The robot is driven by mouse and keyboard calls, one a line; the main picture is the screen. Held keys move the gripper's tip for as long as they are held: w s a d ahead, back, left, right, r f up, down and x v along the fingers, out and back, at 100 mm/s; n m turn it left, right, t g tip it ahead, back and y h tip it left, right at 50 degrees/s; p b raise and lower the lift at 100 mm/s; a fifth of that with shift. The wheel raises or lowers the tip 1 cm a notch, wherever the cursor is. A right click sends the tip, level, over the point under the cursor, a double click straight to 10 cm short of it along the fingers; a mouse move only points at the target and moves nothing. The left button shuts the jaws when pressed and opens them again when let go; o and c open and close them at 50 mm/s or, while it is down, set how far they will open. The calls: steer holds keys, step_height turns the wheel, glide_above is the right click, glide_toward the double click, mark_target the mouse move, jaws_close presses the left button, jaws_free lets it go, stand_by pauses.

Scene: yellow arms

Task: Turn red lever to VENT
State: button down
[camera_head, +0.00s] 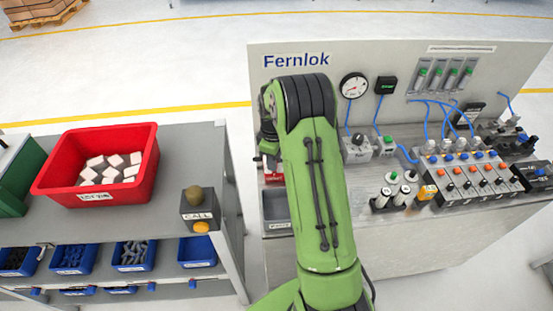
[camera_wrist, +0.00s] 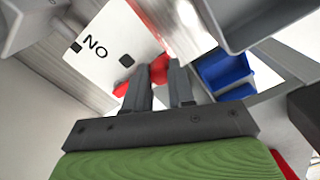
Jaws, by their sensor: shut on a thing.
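My gripper (camera_wrist: 160,82) shows in the wrist view, with its two dark fingers shut on the red lever (camera_wrist: 158,68). Red parts of the lever show between the fingers and to their left. A white plate (camera_wrist: 97,45) with black letters reading "NO" and dark square spots lies behind the lever. No VENT mark is readable. In the head view my green arm hides the gripper and the lever; a bit of red and white (camera_head: 273,178) shows at its left edge, too small to make out.
The Fernlok panel (camera_head: 420,60), with gauge, tubes and valves, stands to the right. A call box (camera_head: 199,212) and red bin (camera_head: 58,172) are on the left bench. Blue bins show in the wrist view (camera_wrist: 226,72).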

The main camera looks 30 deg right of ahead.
steer(key=shift+w+r, duration=0.1)
stand_by(0.4)
steer(key=c, duration=0.9)
jaws_free()
steer(key=shift+a, duration=0.1)
steer(key=shift+c, duration=0.2)
step_height(320, 180, up, 16)
steer(key=p, duration=0.2)
steer(key=shift+f, duration=0.2)
